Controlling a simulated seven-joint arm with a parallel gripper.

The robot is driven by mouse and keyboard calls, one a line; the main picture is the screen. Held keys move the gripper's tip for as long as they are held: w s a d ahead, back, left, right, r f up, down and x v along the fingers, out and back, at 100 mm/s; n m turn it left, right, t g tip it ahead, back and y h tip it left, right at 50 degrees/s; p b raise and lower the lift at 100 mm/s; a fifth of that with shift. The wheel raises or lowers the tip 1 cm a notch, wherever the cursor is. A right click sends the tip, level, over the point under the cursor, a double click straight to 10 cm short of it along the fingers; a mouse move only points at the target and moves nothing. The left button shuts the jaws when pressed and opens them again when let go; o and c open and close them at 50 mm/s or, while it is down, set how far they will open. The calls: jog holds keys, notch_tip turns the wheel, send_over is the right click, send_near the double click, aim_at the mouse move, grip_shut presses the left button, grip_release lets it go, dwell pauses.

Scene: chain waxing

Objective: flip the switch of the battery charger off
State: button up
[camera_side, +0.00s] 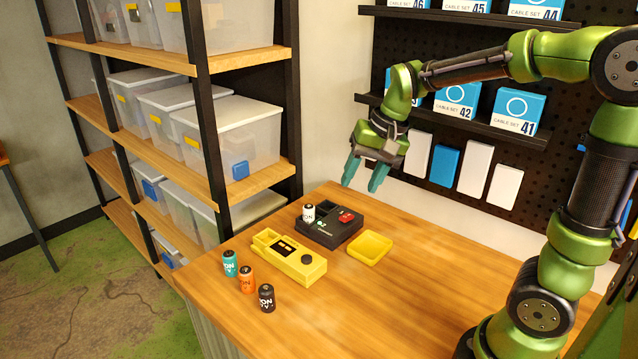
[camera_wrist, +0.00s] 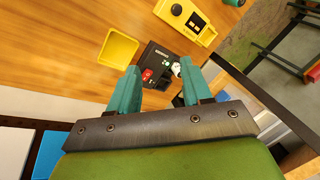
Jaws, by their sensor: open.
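The black battery charger (camera_side: 330,228) sits on the wooden table near its back edge, with a red switch (camera_side: 346,216) on its right part. A white-and-black battery (camera_side: 308,213) stands at its left side. In the wrist view the charger (camera_wrist: 157,60) lies beyond the fingertips, with the red switch (camera_wrist: 147,75) close to the left finger in the picture. Whether the switch is on or off is too small to tell. My gripper (camera_side: 363,178) is open and empty, above and behind the charger, and it also shows in the wrist view (camera_wrist: 158,80).
A yellow device (camera_side: 290,262) with a black knob and a yellow tray (camera_side: 371,248) flank the charger. Teal (camera_side: 230,264), orange (camera_side: 246,280) and black (camera_side: 267,298) batteries stand at the front left. Shelving (camera_side: 235,186) and a pegboard wall border the table. The table's right part is clear.

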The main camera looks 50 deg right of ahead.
aim_at(350, 214)
jog(key=w+d+f+m+g+h, duration=0.1)
jog(key=w+d+m+g+h, duration=0.15)
jog(key=w+d+m, duration=0.75)
jog(key=shift+n+g+y, duration=0.45)
jog(key=shift+n, duration=0.05)
jog(key=f, duration=0.5)
jog(key=d+f, duration=0.1)
jog(key=f, duration=1.1)
jog(key=shift+w+d, duration=0.2)
jog(key=shift+c, duration=0.3)
